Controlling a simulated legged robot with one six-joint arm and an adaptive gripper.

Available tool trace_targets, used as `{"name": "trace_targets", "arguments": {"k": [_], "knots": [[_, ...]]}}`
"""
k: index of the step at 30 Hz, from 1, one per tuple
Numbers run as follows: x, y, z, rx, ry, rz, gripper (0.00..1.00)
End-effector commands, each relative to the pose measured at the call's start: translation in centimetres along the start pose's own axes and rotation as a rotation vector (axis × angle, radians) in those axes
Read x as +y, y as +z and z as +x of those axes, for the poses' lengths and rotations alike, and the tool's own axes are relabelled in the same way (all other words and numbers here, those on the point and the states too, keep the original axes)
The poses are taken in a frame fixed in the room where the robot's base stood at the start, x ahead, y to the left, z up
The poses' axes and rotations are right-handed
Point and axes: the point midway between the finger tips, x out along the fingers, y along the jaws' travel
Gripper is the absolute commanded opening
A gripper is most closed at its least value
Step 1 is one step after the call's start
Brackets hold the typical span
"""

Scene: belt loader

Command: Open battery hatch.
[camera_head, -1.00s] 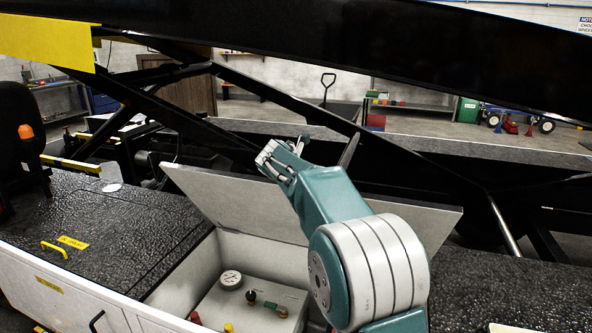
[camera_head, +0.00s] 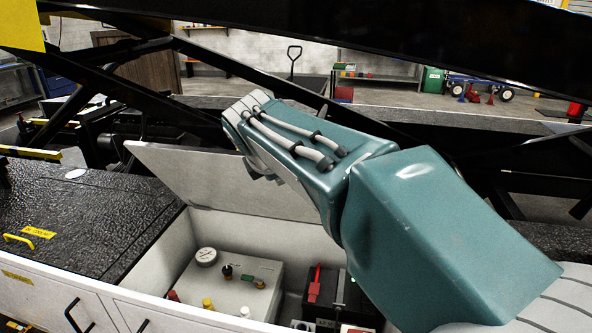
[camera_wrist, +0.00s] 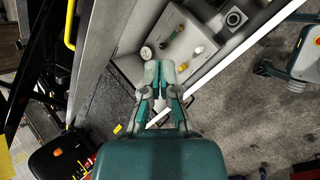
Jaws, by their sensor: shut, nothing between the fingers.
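The hatch lid (camera_head: 190,175) is a light grey panel, raised and tilted back over an open compartment (camera_head: 232,231) in the body head view. In the wrist view the lid (camera_wrist: 103,62) runs along the left of the opening. My gripper (camera_wrist: 163,68) is shut and empty, in front of the compartment in the wrist view. In the body head view my arm crosses in front of the lid's right part and hides it; the fingers are mostly hidden there. Inside are a pale box with a gauge (camera_head: 206,256) and a black unit with a red lever (camera_head: 314,283).
A dark textured deck (camera_head: 85,205) with a yellow handle (camera_head: 19,240) lies left of the compartment. Black boom beams (camera_head: 330,40) pass above and behind. A white cabinet front (camera_head: 60,290) has black handles.

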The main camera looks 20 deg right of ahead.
Motion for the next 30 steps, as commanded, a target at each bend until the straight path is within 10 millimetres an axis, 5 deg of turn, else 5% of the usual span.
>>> {"name": "trace_targets", "arguments": {"k": [6, 16, 22, 30], "knots": [[-8.3, -1.0, -2.4, 0.109, -0.058, 0.529, 0.00], [-16.7, -2.8, -2.0, 0.210, -0.122, 1.124, 0.00], [-17.5, -2.8, 0.5, 0.264, -0.042, 1.281, 0.00], [-14.4, -0.9, 4.3, 0.310, 0.185, 1.180, 0.00]]}}
